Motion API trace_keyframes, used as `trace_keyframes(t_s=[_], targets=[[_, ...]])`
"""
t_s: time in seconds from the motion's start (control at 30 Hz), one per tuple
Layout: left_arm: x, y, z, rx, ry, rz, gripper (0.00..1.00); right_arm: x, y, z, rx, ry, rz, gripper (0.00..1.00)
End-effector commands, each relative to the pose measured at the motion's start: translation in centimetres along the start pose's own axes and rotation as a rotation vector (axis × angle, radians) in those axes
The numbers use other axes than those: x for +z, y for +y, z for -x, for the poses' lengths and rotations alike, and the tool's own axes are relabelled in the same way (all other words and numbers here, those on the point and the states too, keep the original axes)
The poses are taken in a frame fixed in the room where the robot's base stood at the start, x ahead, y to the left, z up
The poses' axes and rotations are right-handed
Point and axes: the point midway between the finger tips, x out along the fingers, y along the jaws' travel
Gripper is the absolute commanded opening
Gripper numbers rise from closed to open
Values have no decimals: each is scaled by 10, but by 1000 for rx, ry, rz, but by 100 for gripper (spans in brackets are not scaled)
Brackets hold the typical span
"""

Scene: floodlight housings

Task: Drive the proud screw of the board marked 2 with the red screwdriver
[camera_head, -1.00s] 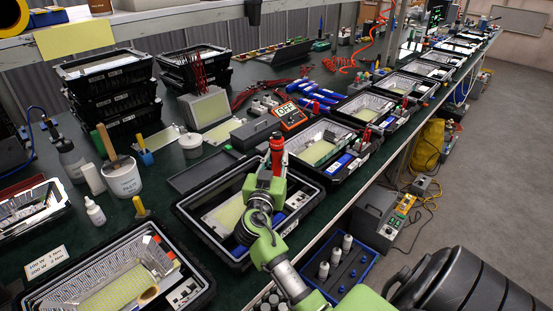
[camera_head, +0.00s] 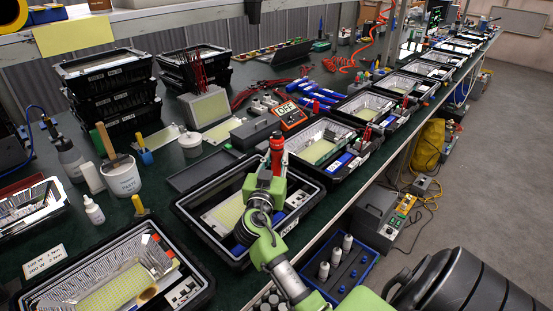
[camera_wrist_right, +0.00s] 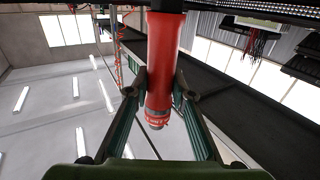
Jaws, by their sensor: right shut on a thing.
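The red screwdriver (camera_head: 277,150) is held by my right gripper (camera_head: 274,168) above an open black floodlight housing (camera_head: 185,210). In the right wrist view the red body of the screwdriver (camera_wrist_right: 164,55) sits between the two fingers of my right gripper (camera_wrist_right: 160,90), which are shut on it. A pale yellow board (camera_head: 226,214) shows inside the housing, partly hidden by my arm. I cannot read a mark 2 on any board, and no proud screw can be made out. My left gripper is not in view.
Another open housing (camera_head: 205,285) with a yellow board stands at the front left. More open housings (camera_head: 350,172) run along the bench to the right. A white tub (camera_head: 122,178) and a small bottle (camera_head: 94,211) stand at left. A blue bottle tray (camera_head: 352,272) sits below the bench edge.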

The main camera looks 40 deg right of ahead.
Motion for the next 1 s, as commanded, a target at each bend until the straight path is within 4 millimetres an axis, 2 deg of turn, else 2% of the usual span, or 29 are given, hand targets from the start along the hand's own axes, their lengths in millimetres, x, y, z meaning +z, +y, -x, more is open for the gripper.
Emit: trace_keyframes(t_s=[1.0], targets=[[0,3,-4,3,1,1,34,9,1,1,2,-12,4,0]])
